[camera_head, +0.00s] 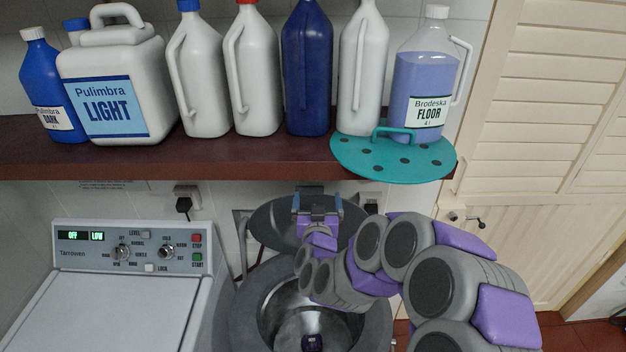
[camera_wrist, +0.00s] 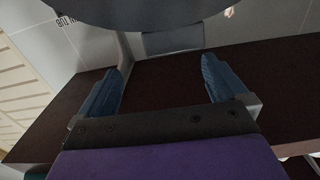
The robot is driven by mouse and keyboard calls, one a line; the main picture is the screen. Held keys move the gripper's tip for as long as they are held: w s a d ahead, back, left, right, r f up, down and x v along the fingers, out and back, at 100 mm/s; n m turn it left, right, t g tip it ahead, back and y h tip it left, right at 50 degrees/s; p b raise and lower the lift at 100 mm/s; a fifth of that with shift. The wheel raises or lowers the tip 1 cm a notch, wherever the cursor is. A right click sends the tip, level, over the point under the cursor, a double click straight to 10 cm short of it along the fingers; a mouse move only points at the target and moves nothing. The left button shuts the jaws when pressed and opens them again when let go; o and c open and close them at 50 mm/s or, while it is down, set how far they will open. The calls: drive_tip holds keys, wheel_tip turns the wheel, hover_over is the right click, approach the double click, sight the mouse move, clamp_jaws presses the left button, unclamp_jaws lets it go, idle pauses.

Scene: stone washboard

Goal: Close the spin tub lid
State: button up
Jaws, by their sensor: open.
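The spin tub (camera_head: 246,312) is a grey round drum with a shiny metal interior, standing right of the washer in the head view. Its dark grey round lid (camera_head: 272,224) is raised open behind the opening, tilted up below the shelf. My gripper (camera_head: 317,196) is open and empty at the lid's upper part, overlapping it in the head view. In the wrist view my two blue fingers (camera_wrist: 163,78) are spread wide. The lid (camera_wrist: 150,12) fills the top edge there, with a grey tab (camera_wrist: 172,41) between and beyond the fingertips. I cannot tell whether the fingers touch the lid.
A dark red shelf (camera_head: 200,160) with several bottles runs above the lid, close to my gripper. A teal perforated disc (camera_head: 385,165) overhangs its front edge. The washing machine (camera_head: 120,310) stands left of the tub. A louvred door (camera_head: 545,140) is at right.

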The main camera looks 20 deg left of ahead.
sight(309, 189)
drive_tip(key=x, duration=0.2)
drive_tip(key=shift+w+a, duration=0.2)
drive_tip(key=shift+w, duration=0.1)
drive_tip(key=w+a, duration=0.3)
drive_tip(key=a, duration=0.1)
drive_tip(key=shift+w+a+f, duration=0.1)
drive_tip(key=shift+w+f, duration=0.2)
drive_tip(key=shift+w, duration=0.05)
drive_tip(key=shift+w+d+r, duration=0.15)
drive_tip(key=shift+w+d, duration=0.55)
drive_tip(key=shift+d, duration=0.05)
drive_tip(key=shift+a, duration=0.6)
drive_tip(key=shift+c, duration=0.9)
drive_tip(key=shift+d, duration=0.35)
drive_tip(key=c, duration=1.1)
drive_tip(key=shift+c, duration=0.2)
drive_tip(key=shift+s+b, duration=0.4)
drive_tip(key=shift+s, duration=0.05)
